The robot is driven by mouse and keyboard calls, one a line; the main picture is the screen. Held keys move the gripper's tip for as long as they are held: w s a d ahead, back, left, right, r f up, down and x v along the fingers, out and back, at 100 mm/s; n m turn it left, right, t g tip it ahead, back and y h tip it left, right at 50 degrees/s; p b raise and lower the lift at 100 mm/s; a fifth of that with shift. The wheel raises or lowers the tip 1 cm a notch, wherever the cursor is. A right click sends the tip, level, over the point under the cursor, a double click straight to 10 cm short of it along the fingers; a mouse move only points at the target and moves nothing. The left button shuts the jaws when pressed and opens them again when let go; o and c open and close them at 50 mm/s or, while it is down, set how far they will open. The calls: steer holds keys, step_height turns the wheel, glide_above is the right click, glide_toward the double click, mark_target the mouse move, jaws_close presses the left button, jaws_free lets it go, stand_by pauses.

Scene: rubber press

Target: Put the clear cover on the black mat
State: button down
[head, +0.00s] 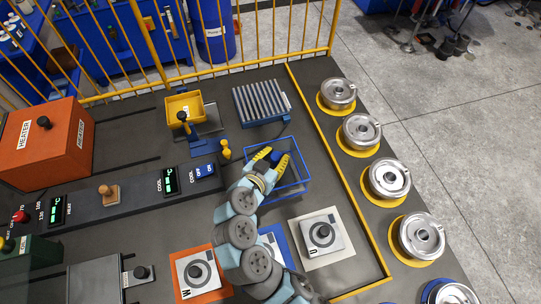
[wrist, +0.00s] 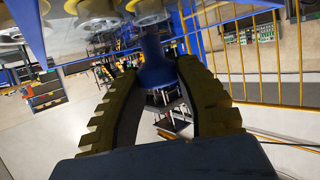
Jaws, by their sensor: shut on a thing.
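The clear cover (head: 303,182) is a see-through box with blue edges, right of the middle in the head view. My gripper (head: 272,158) is at the cover, with its two yellow fingers over it. In the wrist view the ridged fingers (wrist: 163,90) are shut on the cover's blue handle (wrist: 153,62), one on each side. Whether the cover rests on the table or hangs just above it is hard to tell. I cannot pick out a black mat apart from the dark table top.
A grey ribbed plate (head: 262,103) and a yellow bin (head: 185,107) stand behind the cover. Mats with metal blocks, orange (head: 183,258) and white (head: 345,252), lie in front. A yellow rail (head: 343,172) and round metal moulds (head: 389,178) are to the right.

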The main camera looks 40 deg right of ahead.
steer(key=w+d+f, duration=0.3)
steer(key=w+f, duration=0.2)
steer(key=f, duration=0.4)
steer(key=shift+w+f, duration=0.15)
steer(key=shift+w, duration=0.05)
steer(key=shift+f, duration=0.15)
steer(key=c, duration=0.8)
jaws_free()
